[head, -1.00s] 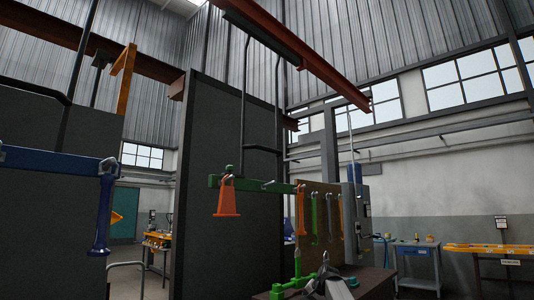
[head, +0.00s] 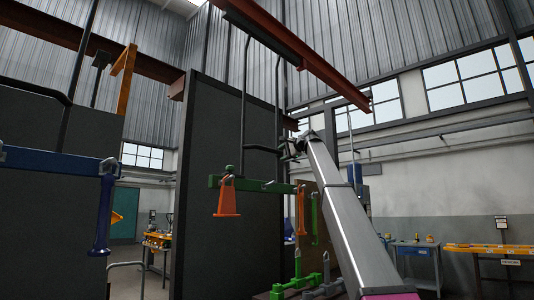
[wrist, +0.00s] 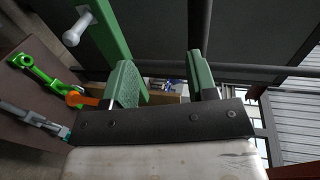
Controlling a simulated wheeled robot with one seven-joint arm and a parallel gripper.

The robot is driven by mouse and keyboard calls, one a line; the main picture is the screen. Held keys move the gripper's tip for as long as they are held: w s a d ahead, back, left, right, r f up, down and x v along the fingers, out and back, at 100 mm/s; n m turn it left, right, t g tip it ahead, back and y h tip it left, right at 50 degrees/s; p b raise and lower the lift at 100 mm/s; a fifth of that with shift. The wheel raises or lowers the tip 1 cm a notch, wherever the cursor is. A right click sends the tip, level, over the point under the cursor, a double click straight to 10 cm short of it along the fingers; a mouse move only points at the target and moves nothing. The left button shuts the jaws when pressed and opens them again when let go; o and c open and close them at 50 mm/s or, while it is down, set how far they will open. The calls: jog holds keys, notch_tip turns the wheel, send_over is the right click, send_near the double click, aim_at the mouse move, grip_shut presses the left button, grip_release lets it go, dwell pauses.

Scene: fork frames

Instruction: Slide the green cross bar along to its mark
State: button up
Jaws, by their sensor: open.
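The green cross bar (head: 248,185) hangs level below dark hanger rods in the middle of the head view. An orange hook-shaped piece (head: 228,197) hangs from its left part. In the wrist view a green bar (wrist: 107,30) with a pale peg runs past the upper left, beside my left finger. My gripper (head: 287,148) appears above the bar's right end in the head view. In the wrist view my gripper (wrist: 163,84) has its two green-padded fingers apart, with nothing between them. I cannot make out the bar's mark.
A dark panel (head: 215,120) stands behind the bar. A blue bar (head: 50,162) with a blue hanging piece (head: 102,215) is at the left. Green fittings (head: 298,283) lie on a bench below. An orange hanging piece (head: 300,212) is near the bar's right end.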

aim_at(271, 149)
notch_tip(271, 149, up, 5)
jog(key=x, duration=0.7)
jog(key=s+x, duration=0.1)
jog(key=x, duration=0.2)
jog(key=shift+w+a, duration=0.2)
jog(key=shift+a, duration=0.45)
jog(key=shift+f, duration=0.1)
grip_shut()
